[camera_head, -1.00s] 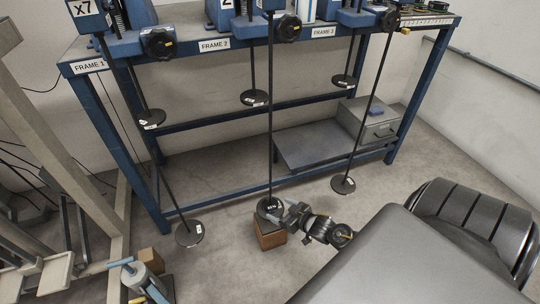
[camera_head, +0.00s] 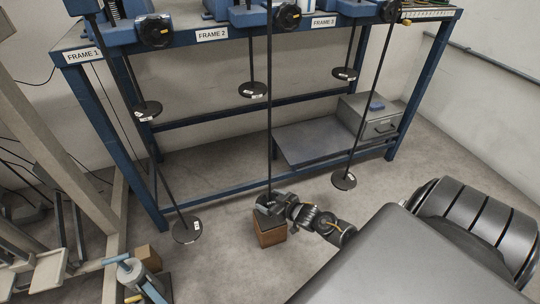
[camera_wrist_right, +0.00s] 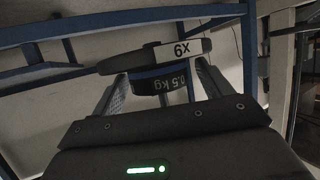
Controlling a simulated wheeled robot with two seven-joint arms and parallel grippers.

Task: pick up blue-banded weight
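The blue-banded weight (camera_wrist_right: 162,82), dark and marked 0.5 kg, sits between the two fingers of my right gripper (camera_wrist_right: 160,85) in the right wrist view. A wider black disc (camera_wrist_right: 120,65) with a white label is right against it. In the head view my right gripper (camera_head: 268,207) is at the foot of the long middle rod, above a brown block (camera_head: 270,236), and largely hides the weight. The fingers stand apart on either side of the weight; I cannot tell whether they touch it. My left gripper is not in view.
A blue bench frame (camera_head: 185,125) spans the back, with several rods and black discs hanging from it. A long rod's disc (camera_head: 186,230) hangs left of the block, another (camera_head: 344,181) to the right. A grey box (camera_head: 368,120) sits on the low shelf.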

